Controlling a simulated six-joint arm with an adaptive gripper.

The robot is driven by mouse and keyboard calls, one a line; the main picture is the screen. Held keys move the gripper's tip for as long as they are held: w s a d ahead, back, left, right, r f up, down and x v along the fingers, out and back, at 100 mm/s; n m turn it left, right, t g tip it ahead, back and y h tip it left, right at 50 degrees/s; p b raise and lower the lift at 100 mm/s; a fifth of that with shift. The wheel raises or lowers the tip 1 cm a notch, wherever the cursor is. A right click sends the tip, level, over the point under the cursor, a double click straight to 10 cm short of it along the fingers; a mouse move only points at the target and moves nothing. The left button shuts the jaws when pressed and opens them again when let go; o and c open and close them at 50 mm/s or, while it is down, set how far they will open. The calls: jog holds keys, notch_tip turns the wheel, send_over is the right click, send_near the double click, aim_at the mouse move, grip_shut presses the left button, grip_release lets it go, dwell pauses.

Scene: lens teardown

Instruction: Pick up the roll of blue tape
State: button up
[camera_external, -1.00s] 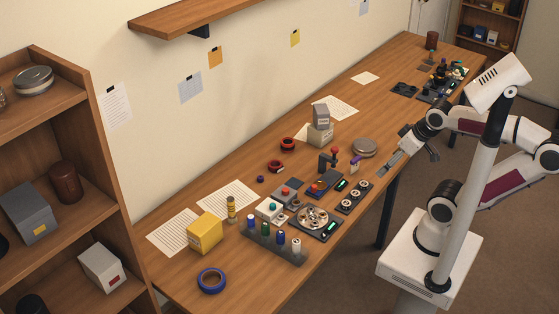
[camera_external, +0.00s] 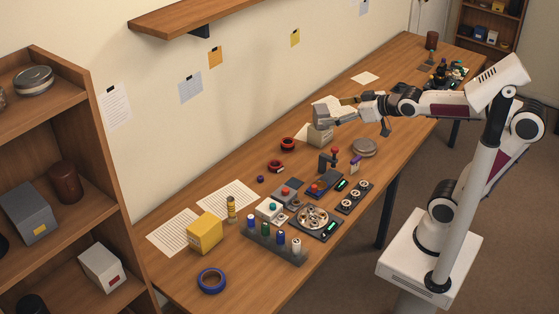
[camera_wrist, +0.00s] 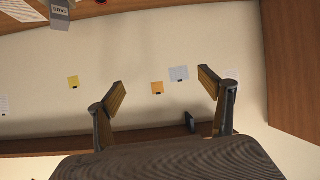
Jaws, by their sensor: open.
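The roll of blue tape (camera_external: 212,271) lies flat near the front left end of the wooden table in the external view. It is a dark blue ring with an open centre. My gripper (camera_external: 318,112) is well away from it, up and to the right, in front of or above the stacked grey and white boxes. In the wrist view my gripper (camera_wrist: 162,84) is open and empty, its two fingers wide apart and facing the wall. The tape does not show in the wrist view.
A yellow box (camera_external: 204,232) and a rack of small bottles (camera_external: 272,245) stand near the tape. Red rings (camera_external: 276,166), a metal reel device (camera_external: 313,219) and a round tin (camera_external: 365,147) lie farther back. A wooden shelf unit (camera_external: 112,190) stands at the left.

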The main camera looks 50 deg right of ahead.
jog(key=w+a+n+t+y, duration=0.2)
jog(key=w+a+n+y, duration=0.15)
jog(key=w+a, duration=0.9)
jog(key=w+a+f+n+g+y, duration=0.1)
jog(key=w+a+f+y, duration=0.1)
jog(key=w+a+f, duration=0.3)
jog(key=a+f+n+y, duration=0.1)
jog(key=a+f+y, duration=0.15)
jog(key=a, duration=0.45)
jog(key=n+g+y, duration=0.2)
jog(key=n+g, duration=0.2)
jog(key=g, duration=0.3)
send_near(214, 290)
jog(key=w, duration=0.1)
jog(key=w+f, duration=0.1)
jog(key=w, duration=0.1)
jog(key=w+d, duration=0.1)
jog(key=shift+w+d+f, duration=0.1)
jog(key=shift+w+f, duration=0.05)
jog(key=shift+w, duration=0.1)
jog(key=shift+x, duration=1.25)
